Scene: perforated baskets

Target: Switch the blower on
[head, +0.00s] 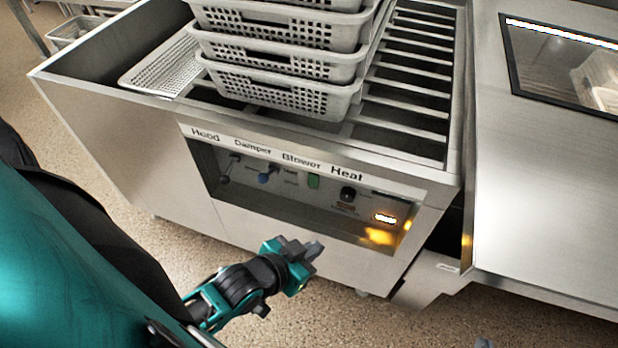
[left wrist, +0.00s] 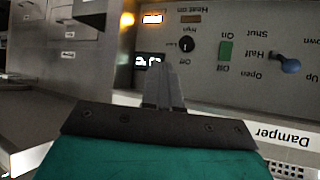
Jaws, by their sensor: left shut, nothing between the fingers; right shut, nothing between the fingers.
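The blower control is a green rectangular switch (head: 313,181) under the Blower label on the recessed front panel (head: 270,212). It also shows in the left wrist view (left wrist: 225,50), where the panel appears upside down, right of my fingers and apart from them. I cannot tell which way it is set. My left gripper (head: 314,250) is shut and empty, in front of and below the panel; its closed fingers (left wrist: 164,86) show in the left wrist view. A small grey tip of my right gripper (head: 483,343) shows at the bottom edge, shut, mostly cut off.
A blue damper knob (head: 265,178) and a black hood lever (head: 225,178) are left of the switch. Stacked grey baskets (head: 285,92) stand on top. The metal panel surround is recessed.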

